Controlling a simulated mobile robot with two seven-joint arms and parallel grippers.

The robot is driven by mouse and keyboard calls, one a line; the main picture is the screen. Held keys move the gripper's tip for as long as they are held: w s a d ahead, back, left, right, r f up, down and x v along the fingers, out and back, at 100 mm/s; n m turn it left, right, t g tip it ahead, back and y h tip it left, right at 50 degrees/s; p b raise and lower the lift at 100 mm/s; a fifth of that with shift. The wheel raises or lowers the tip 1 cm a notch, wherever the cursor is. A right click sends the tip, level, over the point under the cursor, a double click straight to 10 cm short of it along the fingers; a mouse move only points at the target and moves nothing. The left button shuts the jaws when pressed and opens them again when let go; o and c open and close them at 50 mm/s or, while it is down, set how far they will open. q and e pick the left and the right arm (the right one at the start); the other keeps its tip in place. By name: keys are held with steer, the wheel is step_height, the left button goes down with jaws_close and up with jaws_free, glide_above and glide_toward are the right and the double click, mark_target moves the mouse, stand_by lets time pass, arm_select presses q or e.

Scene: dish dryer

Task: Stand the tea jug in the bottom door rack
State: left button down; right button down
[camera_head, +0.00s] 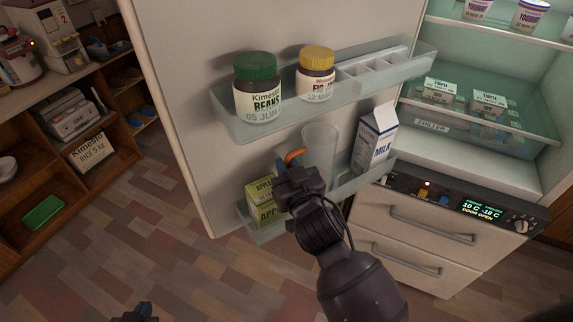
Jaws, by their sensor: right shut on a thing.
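The tea jug (320,146) is a clear, upright cylinder in front of the open fridge door, between the apple cartons and the milk carton. Its lower part is hidden behind my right arm. My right gripper (291,168) is shut at the jug's near left side, where a curved orange part, perhaps its handle, shows. The bottom door rack (349,187) is a translucent bin, partly hidden by my arm. I cannot tell whether the jug's base touches it. My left gripper (140,313) is only partly in view at the bottom edge, away from the door.
The bottom rack also holds apple cartons (264,213) at left and a milk carton (375,139) at right. The upper rack (350,92) above holds a green-lidded beans jar (257,90) and a yellow-lidded jar (316,76). Fridge drawers (420,226) stand at right.

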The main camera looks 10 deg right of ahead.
steer(key=shift+f, duration=0.35)
steer(key=c, duration=1.2)
jaws_free()
steer(key=shift+o, duration=0.2)
steer(key=shift+r, duration=0.3)
steer(key=shift+r+p, duration=0.35)
steer(key=shift+r, duration=0.2)
steer(key=b+v, duration=0.1)
steer(key=v, duration=1.1)
steer(key=shift+f, duration=0.2)
